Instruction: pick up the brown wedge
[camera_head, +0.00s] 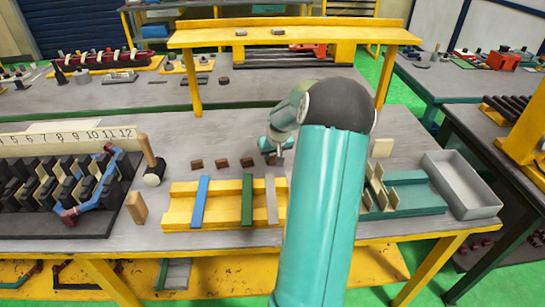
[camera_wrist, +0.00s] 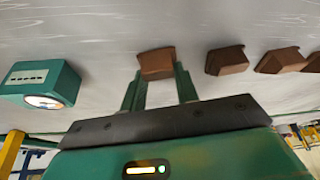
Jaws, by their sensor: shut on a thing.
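My gripper (camera_wrist: 157,75) is shut on a brown wedge (camera_wrist: 155,63), which sits between its two green fingertips in the wrist view. I cannot tell whether this wedge touches the grey tabletop. Several more brown wedges lie in a row to its right, the nearest one (camera_wrist: 227,60) apart from my fingers. In the head view, my gripper (camera_head: 276,152) is over the middle of the table, to the right of three visible wedges (camera_head: 221,162). The held wedge is hard to make out there.
A teal box with a gauge (camera_wrist: 42,85) stands left of my gripper in the wrist view. In the head view, a yellow fixture with coloured bars (camera_head: 175,213) lies in front. A black rack (camera_head: 60,222) and mallet (camera_head: 151,165) stand left; a grey tray (camera_head: 462,185) is right.

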